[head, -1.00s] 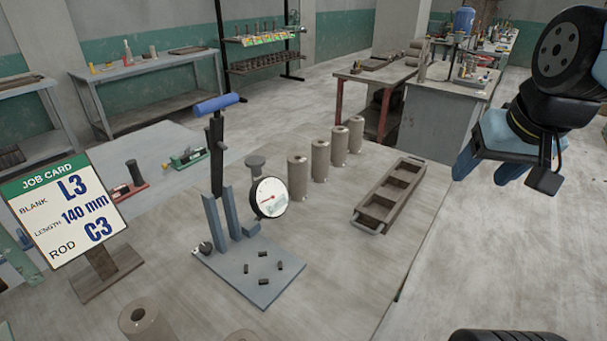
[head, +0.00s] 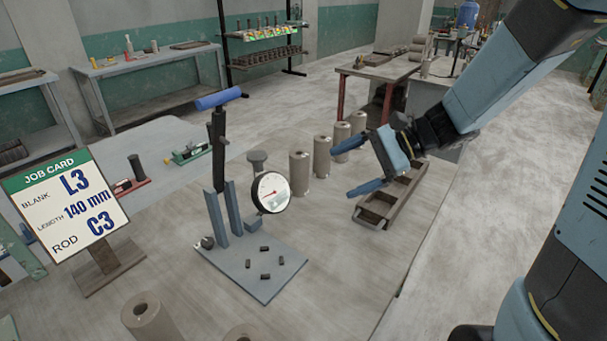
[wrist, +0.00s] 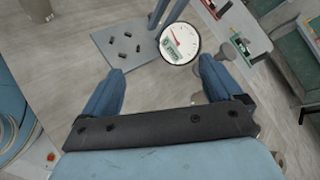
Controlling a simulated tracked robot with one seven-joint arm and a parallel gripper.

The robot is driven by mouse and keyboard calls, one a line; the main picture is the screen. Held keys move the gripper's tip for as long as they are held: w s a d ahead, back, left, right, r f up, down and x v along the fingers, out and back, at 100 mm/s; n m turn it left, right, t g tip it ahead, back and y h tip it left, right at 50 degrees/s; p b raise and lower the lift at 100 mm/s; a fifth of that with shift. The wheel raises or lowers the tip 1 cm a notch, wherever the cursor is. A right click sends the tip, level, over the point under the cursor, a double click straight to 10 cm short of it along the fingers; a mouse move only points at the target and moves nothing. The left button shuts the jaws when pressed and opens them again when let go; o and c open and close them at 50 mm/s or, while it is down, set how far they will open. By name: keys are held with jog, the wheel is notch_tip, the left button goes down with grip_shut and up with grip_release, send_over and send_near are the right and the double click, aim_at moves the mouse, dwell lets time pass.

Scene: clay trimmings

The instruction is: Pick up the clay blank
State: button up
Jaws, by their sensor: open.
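Several grey-brown clay blanks, upright cylinders with a hole in the top, stand on the table. A row of them runs back to the right of the dial gauge; the nearest blank (head: 299,174) is whole in view, and the one behind it (head: 322,156) is close to my upper finger. Two more stand at the front edge, one of them (head: 152,322) cut by the frame. The job card (head: 72,207) reads blank L3, length 140 mm, rod C3. My gripper (head: 343,170) is open and empty, right of the row and over the tray's near end. The wrist view shows its spread fingers (wrist: 160,82).
A blue-handled lever press (head: 218,160) with a dial gauge (head: 270,192) stands left of the row on a grey plate holding several small dark pieces. A compartmented tray (head: 410,190) lies below my gripper. The table's right edge is near; its front middle is clear.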

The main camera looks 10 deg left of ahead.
jog(key=w+a+f+m+t+y, duration=0.2)
jog(key=w+a+f+m+y, duration=0.15)
jog(key=w+m, duration=0.35)
jog(key=m+t+y, duration=0.1)
jog(key=m+t, duration=0.5)
jog(key=t, duration=0.1)
send_near(294, 158)
notch_tip(294, 158, down, 3)
jog(key=w+d, duration=0.2)
jog(key=d, duration=0.1)
jog(key=shift+r+x, duration=0.15)
jog(key=shift+x, duration=3.3)
jog(key=shift+r+x, duration=0.2)
jog(key=shift+x, duration=3.2)
jog(key=shift+s, duration=0.15)
jog(key=c, duration=1.5)
jog(key=shift+r, duration=0.15)
